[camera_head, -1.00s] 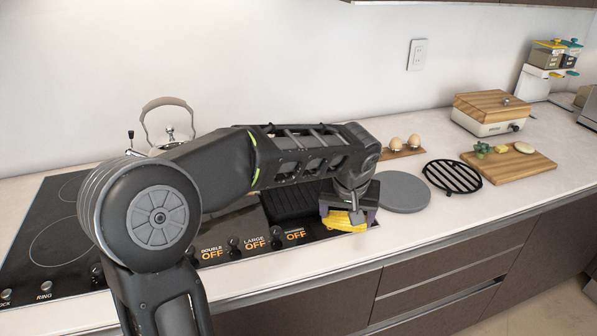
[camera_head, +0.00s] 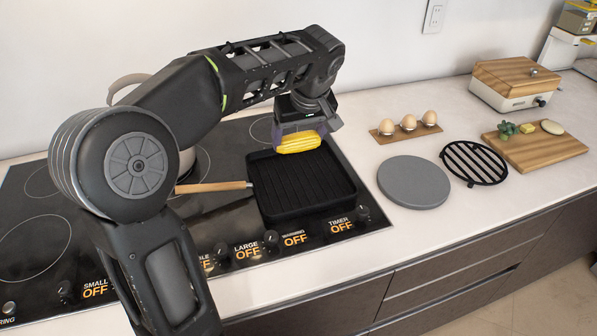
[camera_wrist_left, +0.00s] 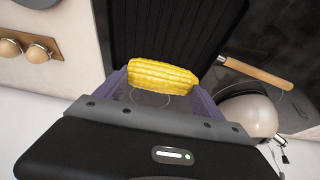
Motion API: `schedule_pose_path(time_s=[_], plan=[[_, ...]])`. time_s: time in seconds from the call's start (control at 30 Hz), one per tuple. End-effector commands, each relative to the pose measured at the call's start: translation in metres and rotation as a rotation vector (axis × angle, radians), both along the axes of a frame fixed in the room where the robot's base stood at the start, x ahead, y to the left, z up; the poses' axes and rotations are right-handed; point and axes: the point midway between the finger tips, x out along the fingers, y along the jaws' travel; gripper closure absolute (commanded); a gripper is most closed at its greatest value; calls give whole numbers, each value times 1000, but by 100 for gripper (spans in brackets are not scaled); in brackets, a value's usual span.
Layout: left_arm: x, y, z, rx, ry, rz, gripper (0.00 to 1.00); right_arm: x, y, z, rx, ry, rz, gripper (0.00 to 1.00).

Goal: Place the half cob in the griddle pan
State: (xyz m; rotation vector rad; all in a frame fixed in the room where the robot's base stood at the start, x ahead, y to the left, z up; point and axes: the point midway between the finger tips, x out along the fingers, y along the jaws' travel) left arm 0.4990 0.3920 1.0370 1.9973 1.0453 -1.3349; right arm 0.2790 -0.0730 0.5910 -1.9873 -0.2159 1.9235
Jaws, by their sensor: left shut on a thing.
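The half cob (camera_head: 298,143) is yellow and held crosswise in my left gripper (camera_head: 306,132). It also shows between the two purple fingers in the left wrist view (camera_wrist_left: 162,73). The left gripper is shut on it. The griddle pan (camera_head: 300,198) is black, square and ridged, with a wooden handle (camera_head: 214,187) pointing left. It sits on the stovetop. The cob appears over the back part of the pan, apart from its base. In the left wrist view the pan (camera_wrist_left: 175,30) lies beyond the cob. My right gripper is not in view.
A grey round plate (camera_head: 413,182) and a black round rack (camera_head: 474,162) lie right of the stove. Several eggs in a wooden holder (camera_head: 404,130) stand behind. A cutting board (camera_head: 545,150) with food is farther right. A kettle (camera_wrist_left: 248,113) stands left of the pan.

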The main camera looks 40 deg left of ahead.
Motion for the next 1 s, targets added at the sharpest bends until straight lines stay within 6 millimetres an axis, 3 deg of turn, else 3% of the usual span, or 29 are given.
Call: schedule_pose_path(time_s=[0.27,0.63,1.0], plan=[[-1,0,-47,0,3,-1,66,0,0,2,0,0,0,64],[0,0,-52,0,0,-1,66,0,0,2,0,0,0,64],[0,0,-89,1,1,-1,66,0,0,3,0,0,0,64]])
